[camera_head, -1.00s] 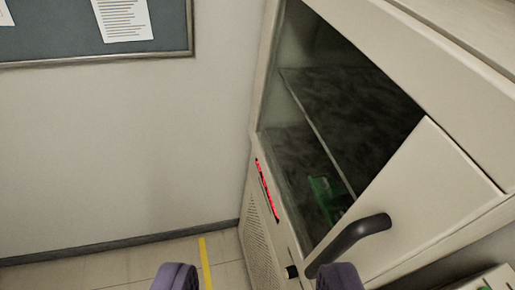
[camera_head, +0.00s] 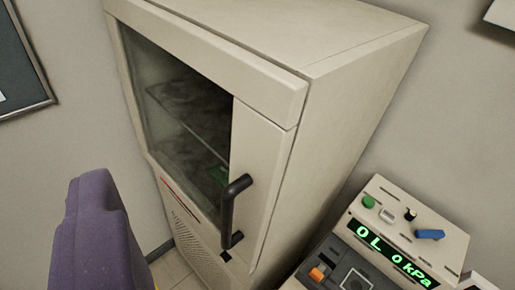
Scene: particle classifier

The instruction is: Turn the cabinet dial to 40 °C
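The pale cabinet (camera_head: 335,75) stands in the middle of the view, with a dark glass door and a black curved handle (camera_head: 228,212). A thin red display strip (camera_head: 181,196) runs along its front below the glass.
An instrument box (camera_head: 385,245) stands right of the cabinet, with a green kPa display, a green button, a blue lever and an orange switch. A vent grille (camera_head: 188,232) is low on the cabinet front. Shelves and a green item show behind the glass. A noticeboard (camera_head: 22,75) hangs left.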

